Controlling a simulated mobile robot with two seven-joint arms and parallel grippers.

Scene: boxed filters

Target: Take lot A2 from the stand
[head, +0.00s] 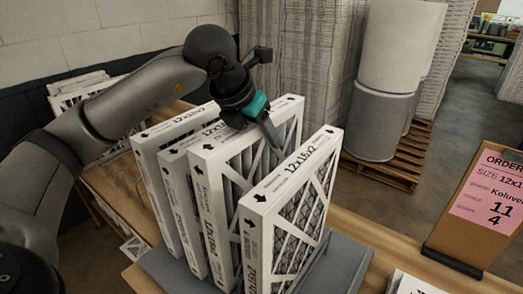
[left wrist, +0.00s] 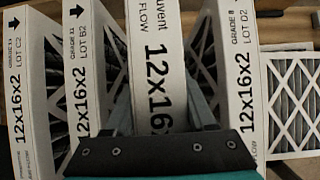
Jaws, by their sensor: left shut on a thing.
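Several white-framed boxed filters stand upright in a row on a grey stand (head: 345,265). My left gripper (head: 262,128) is shut on the third filter from the left (head: 208,200), with a finger on each broad face near its top. In the left wrist view this filter (left wrist: 155,60) lies between the fingers (left wrist: 164,118) and reads "12x16"; its lot mark is hidden. Its neighbours there read LOT C2 (left wrist: 35,80), LOT B2 (left wrist: 88,60) and LOT D2 (left wrist: 240,60). I cannot tell whether the held filter's lower edge touches the stand. My right gripper is out of view.
A pink order card (head: 490,190) on a brown holder stands at the right of the wooden table (head: 385,235). More filters (head: 75,90) stand behind my left arm. White and grey rolls (head: 385,95) rest on a pallet behind the table.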

